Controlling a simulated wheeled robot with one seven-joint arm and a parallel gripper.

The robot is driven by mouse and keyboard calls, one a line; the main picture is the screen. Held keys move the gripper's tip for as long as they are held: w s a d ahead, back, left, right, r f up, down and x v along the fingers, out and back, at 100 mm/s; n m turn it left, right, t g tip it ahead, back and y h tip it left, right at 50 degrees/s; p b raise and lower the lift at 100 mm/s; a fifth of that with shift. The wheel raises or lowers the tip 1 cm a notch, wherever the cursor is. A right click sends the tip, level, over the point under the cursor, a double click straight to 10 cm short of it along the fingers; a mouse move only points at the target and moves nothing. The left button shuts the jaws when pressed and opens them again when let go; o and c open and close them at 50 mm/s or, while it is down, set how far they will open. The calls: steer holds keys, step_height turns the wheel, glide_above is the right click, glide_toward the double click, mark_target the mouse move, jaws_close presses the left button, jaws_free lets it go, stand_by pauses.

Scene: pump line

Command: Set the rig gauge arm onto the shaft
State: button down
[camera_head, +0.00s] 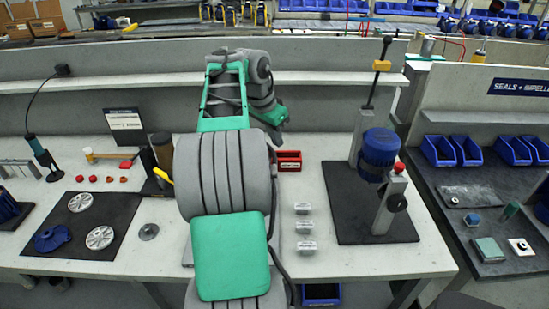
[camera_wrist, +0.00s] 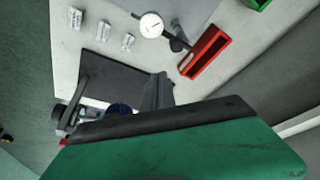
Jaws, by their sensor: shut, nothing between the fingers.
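A dial gauge with a white round face (camera_wrist: 151,25) and a dark arm (camera_wrist: 176,42) lies on the bench beside a red bin in the wrist view. In the head view my arm hides that spot. The rig stands on a dark mat (camera_head: 343,222) at the right of the bench in the head view, with a blue motor-like body (camera_head: 379,150) and grey posts. I cannot make out the shaft clearly. In the wrist view the rig is largely covered by my own wrist. My gripper (camera_wrist: 160,78) is shut and empty, over the mat's edge and apart from the gauge; the head view hides it.
The red bin (camera_head: 289,160) stands at the back, right of my arm. Several small silver blocks (camera_head: 305,228) lie left of the rig mat. A left mat (camera_head: 110,237) holds impellers (camera_head: 53,239). A side bench at right carries blue bins (camera_head: 438,151). A low shelf wall runs behind.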

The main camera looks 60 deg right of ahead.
steer(key=x, duration=1)
steer(key=a, duration=0.2)
steer(key=w+a, duration=0.1)
steer(key=a, duration=0.1)
steer(key=shift+w+r, duration=0.15)
steer(key=shift+w, duration=0.05)
